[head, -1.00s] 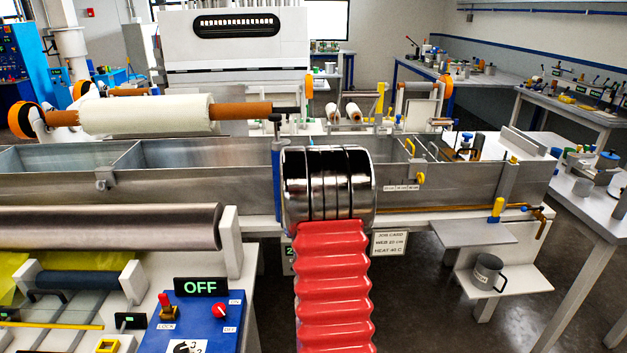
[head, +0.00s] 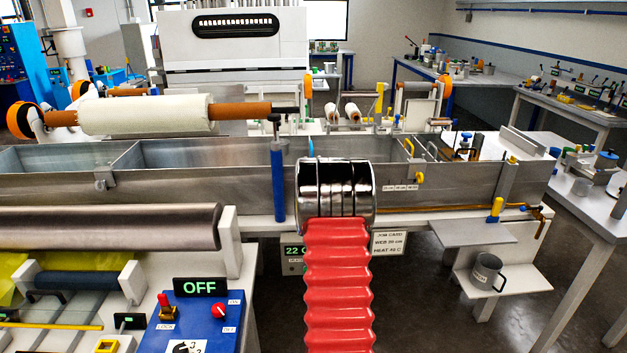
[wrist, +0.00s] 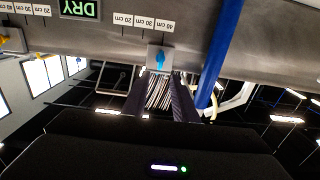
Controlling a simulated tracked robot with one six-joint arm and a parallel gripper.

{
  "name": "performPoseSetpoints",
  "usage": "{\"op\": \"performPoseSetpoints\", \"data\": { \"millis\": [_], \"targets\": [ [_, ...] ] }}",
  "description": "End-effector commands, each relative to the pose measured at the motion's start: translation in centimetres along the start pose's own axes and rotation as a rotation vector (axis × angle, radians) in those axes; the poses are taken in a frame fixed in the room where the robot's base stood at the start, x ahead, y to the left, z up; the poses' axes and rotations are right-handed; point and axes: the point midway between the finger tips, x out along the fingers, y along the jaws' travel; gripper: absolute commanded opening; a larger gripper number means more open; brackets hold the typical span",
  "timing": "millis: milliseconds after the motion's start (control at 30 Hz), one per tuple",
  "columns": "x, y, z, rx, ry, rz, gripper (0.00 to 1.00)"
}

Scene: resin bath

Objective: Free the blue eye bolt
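The blue eye bolt (wrist: 160,60) shows in the wrist view as a small blue piece on a pale grey square clamp (wrist: 160,56) at the metal trough wall. My gripper (wrist: 160,82) has its two dark fingers apart, with a gap between them just short of the clamp. Nothing is clearly held. A striped pale shape shows through the gap, and I cannot tell what it is. In the head view my chrome wrist hides the gripper. A small blue tip (head: 311,148) shows above it; I cannot tell if it is the bolt.
A blue post (head: 278,180) stands close left of my wrist and beside the fingers in the wrist view. The long metal trough (head: 200,185) runs across. A yellow-knobbed clamp (head: 420,178) is to the right. A blue control box (head: 200,322) with an OFF display stands in front.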

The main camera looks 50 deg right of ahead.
Motion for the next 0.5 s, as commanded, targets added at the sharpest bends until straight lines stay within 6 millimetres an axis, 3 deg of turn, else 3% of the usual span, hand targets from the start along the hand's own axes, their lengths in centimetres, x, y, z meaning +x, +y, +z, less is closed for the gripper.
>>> {"op": "performPoseSetpoints", "data": {
  "millis": [500],
  "targets": [
    [6.2,-0.1,0.0,0.000,0.002,-0.001,0.26]
  ]
}}
